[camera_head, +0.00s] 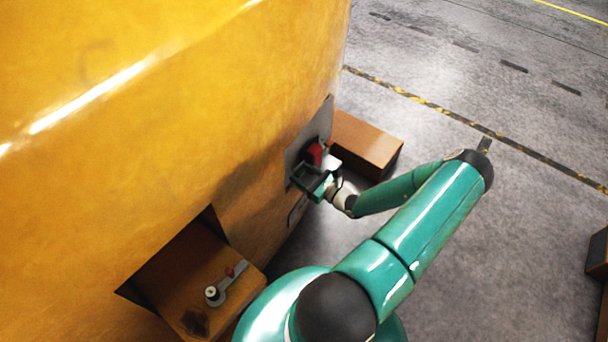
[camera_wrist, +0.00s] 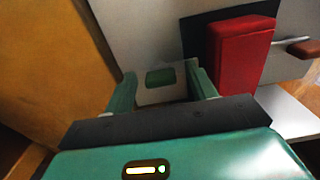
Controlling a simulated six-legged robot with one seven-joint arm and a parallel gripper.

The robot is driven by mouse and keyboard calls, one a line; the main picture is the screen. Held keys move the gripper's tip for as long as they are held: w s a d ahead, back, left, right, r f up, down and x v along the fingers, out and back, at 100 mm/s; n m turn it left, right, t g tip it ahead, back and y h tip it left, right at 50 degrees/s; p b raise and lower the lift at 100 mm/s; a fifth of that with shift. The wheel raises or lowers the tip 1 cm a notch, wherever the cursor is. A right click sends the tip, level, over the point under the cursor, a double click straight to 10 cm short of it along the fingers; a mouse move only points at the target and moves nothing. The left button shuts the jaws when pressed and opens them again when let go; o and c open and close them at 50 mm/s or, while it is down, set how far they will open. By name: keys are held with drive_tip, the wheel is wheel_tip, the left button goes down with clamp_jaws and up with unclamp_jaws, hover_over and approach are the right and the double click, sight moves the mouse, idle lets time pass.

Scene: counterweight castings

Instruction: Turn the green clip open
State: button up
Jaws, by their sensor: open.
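The green clip (camera_wrist: 160,77) shows in the wrist view as a small dark green rounded block on a pale grey piece. My gripper (camera_wrist: 163,88) is open, with one green finger to the left of the clip and one to its right. I cannot tell whether the fingers touch anything. In the head view my gripper (camera_head: 318,184) is close to the grey panel (camera_head: 298,157) on the yellow casting. I cannot make out the clip there; the gripper and arm cover that spot.
A red block (camera_wrist: 240,50) on a dark backing stands just right of my gripper; it also shows in the head view (camera_head: 315,153). The yellow casting (camera_head: 150,110) fills the left. A brown box (camera_head: 365,142) stands behind. Grey floor (camera_head: 500,210) at right is mostly free.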

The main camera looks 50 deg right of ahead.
drive_tip(key=shift+c, duration=0.5)
drive_tip(key=c, duration=0.9)
drive_tip(key=m, duration=0.4)
drive_tip(key=shift+m, duration=0.3)
drive_tip(key=m, duration=0.4)
drive_tip(key=shift+d+m, duration=0.15)
drive_tip(key=shift+m, duration=0.15)
drive_tip(key=m, duration=0.4)
drive_tip(key=shift+f+m, duration=0.1)
drive_tip(key=shift+m, duration=0.2)
drive_tip(key=shift+f+m, duration=0.1)
drive_tip(key=shift+m, duration=2)
